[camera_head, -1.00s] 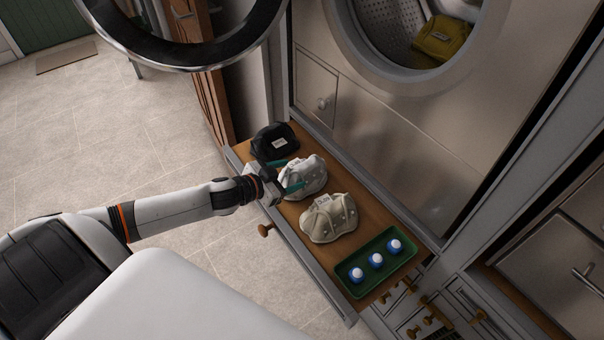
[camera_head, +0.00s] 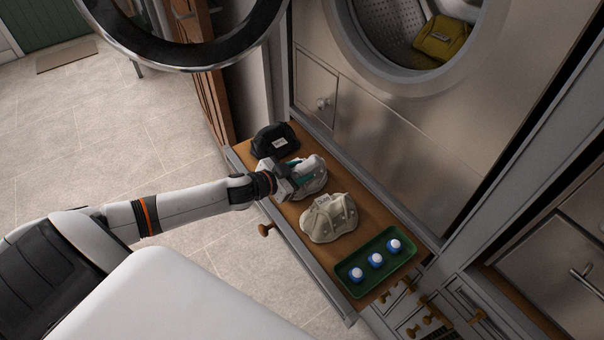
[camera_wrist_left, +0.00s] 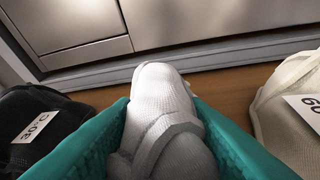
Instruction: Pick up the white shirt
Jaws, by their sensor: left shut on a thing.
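The white shirt (camera_head: 316,166) is a bunched white bundle on the wooden shelf, between a black bundle and a cream bundle. My left gripper (camera_head: 303,174) is over it, with teal fingers on either side. In the left wrist view the white shirt (camera_wrist_left: 160,115) is squeezed between the two teal fingers, with a fold standing up between them. The shirt still appears to be at the shelf; its underside is hidden. My right gripper is not in view.
A black bundle (camera_head: 275,141) lies behind and a cream bundle (camera_head: 329,218) in front, both close to the gripper. A green tray (camera_head: 348,268) with blue-and-white capsules is at the shelf's near end. A washer drum holds a yellow cloth (camera_head: 441,38).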

